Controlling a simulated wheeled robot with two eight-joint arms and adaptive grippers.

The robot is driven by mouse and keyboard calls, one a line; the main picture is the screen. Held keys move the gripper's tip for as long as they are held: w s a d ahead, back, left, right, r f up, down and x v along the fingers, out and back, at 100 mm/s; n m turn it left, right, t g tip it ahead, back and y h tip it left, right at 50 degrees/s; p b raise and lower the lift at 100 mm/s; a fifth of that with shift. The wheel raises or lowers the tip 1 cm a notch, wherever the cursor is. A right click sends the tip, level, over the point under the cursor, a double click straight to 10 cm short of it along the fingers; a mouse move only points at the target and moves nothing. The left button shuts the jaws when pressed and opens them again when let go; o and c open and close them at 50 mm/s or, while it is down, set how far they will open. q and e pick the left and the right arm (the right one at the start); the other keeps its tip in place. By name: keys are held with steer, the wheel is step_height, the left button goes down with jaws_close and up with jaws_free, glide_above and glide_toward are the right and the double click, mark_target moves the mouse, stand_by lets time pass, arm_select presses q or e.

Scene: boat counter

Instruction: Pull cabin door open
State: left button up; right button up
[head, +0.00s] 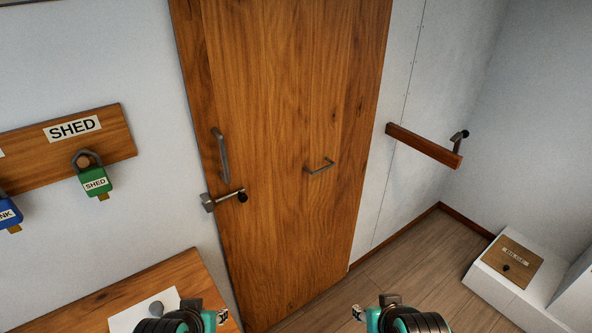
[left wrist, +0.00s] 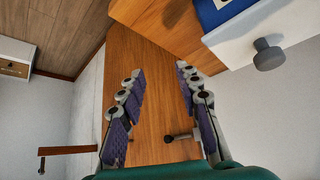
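The wooden cabin door (head: 275,110) stands in the white wall and looks closed. A metal latch lever with a dark knob (head: 225,199) crosses the door's left edge. My left gripper (left wrist: 160,72) is open and empty, its fingers apart, with the door behind them. In the head view it is low at the left, clear of the handles. My right gripper (head: 372,315) is at the bottom edge, apart from the door; its fingers cannot be made out.
A wooden table (head: 180,270) with a white plate and grey knob is at lower left. A wall board (head: 110,130) holds a green SHED padlock (head: 91,177) and a blue one. A wooden bar (head: 422,145) is on the right wall. A white box (head: 510,285) stands at lower right.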

arm_select(q)
steer(key=w+a+r+m+y+p, duration=0.3)
steer(key=w+r+m, duration=0.1)
steer(key=w+m, duration=0.2)
steer(key=m+t+y+p, duration=0.5)
steer(key=m+t, duration=0.4)
steer(key=m, duration=1.6)
glide_toward(224, 157)
steer(key=w+a+h+p, duration=0.1)
steer(key=w+a, duration=0.1)
steer(key=w, duration=0.1)
steer(key=b+x, duration=0.1)
steer(key=x, duration=0.6)
steer(key=shift+w+r, duration=0.1)
jaws_close()
